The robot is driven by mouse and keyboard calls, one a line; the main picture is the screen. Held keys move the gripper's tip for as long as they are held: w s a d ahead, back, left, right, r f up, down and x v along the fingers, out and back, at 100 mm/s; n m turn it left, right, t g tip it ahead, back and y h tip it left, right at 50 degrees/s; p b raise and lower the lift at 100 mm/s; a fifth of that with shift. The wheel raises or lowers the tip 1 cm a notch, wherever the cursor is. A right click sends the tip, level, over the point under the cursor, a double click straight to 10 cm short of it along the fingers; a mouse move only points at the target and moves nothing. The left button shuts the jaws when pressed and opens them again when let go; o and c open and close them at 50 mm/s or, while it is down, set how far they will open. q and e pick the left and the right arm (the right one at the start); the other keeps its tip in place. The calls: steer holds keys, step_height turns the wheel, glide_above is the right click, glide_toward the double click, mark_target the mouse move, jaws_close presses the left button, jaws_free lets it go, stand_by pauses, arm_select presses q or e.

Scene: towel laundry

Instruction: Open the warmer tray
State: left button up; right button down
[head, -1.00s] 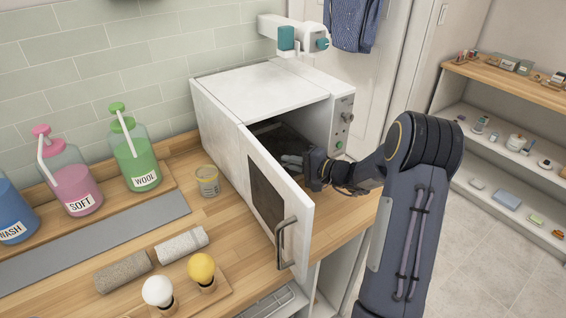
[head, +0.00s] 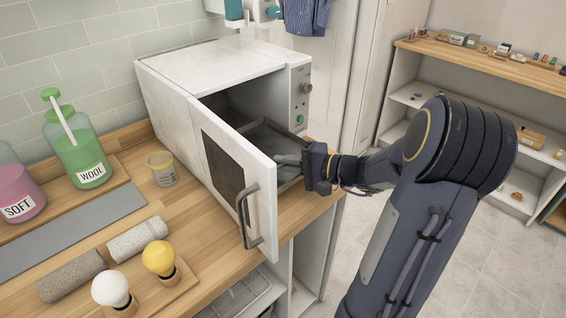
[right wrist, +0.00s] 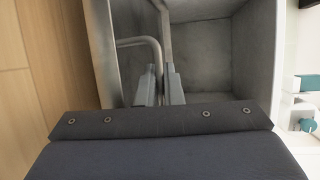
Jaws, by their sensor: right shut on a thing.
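The warmer (head: 215,68) is a white box on the wooden counter. Its door (head: 232,165) stands open toward me, with a dark window and a bar handle (head: 243,212). Inside, a grey metal tray (head: 268,137) reaches forward to the opening. My right gripper (head: 288,158) is at the tray's front, to the right of the door, shut on the tray handle. In the right wrist view a bent grey handle bar (right wrist: 138,42) runs down between the fingers (right wrist: 160,88). The exact contact is partly hidden. My left gripper is not in view.
The open door stands close left of my right gripper. A jar (head: 162,169), rolled towels (head: 138,240), two knobbed items (head: 160,258) and pump bottles (head: 78,150) stand on the counter at left. A shelf unit (head: 480,62) is at right, with clear floor before it.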

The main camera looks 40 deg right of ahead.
steer(key=c, duration=1.9)
jaws_free()
steer(key=b+v, duration=0.1)
steer(key=v, duration=0.6)
steer(key=shift+s+d, duration=0.15)
steer(key=shift+s, duration=0.2)
